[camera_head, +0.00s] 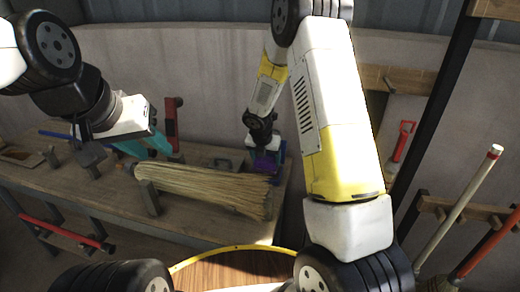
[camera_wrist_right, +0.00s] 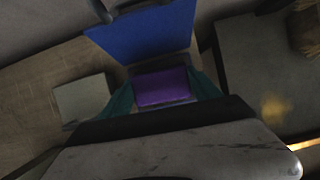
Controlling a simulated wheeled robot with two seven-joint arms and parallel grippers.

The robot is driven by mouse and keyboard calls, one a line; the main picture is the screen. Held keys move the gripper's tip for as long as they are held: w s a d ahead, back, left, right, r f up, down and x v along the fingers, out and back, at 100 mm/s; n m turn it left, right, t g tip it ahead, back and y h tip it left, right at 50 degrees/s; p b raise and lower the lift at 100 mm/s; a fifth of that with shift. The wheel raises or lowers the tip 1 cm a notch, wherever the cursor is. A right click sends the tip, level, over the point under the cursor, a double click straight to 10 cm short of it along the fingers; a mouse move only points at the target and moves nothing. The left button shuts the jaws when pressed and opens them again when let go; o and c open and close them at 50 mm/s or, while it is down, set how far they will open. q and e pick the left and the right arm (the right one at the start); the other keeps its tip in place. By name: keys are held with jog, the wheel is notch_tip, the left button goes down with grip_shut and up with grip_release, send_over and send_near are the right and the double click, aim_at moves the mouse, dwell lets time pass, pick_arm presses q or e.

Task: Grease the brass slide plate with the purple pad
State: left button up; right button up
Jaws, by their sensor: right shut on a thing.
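My right gripper (camera_head: 265,152) is at the right end of the workbench, beyond the straw bundle. In the right wrist view its teal fingers (camera_wrist_right: 163,92) are shut on the purple pad (camera_wrist_right: 162,87). The pad also shows as a small purple patch in the head view (camera_head: 266,167). A blue panel (camera_wrist_right: 145,38) lies just beyond the pad; I cannot tell whether they touch. I cannot make out a brass slide plate with certainty. My left gripper (camera_head: 145,146) has teal fingers and hangs above the bench's left part; its opening is unclear.
The straw broom bundle (camera_head: 205,186) lies along the workbench (camera_head: 190,222), beside upright posts. A grey square block (camera_wrist_right: 84,100) lies left of the pad in the wrist view. A red tool (camera_head: 172,122) stands behind the bundle. Brooms (camera_head: 465,205) lean at the right.

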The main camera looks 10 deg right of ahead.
aim_at(266, 159)
jog(key=shift+f, duration=0.55)
dwell(1.3)
jog(key=shift+r, duration=3.55)
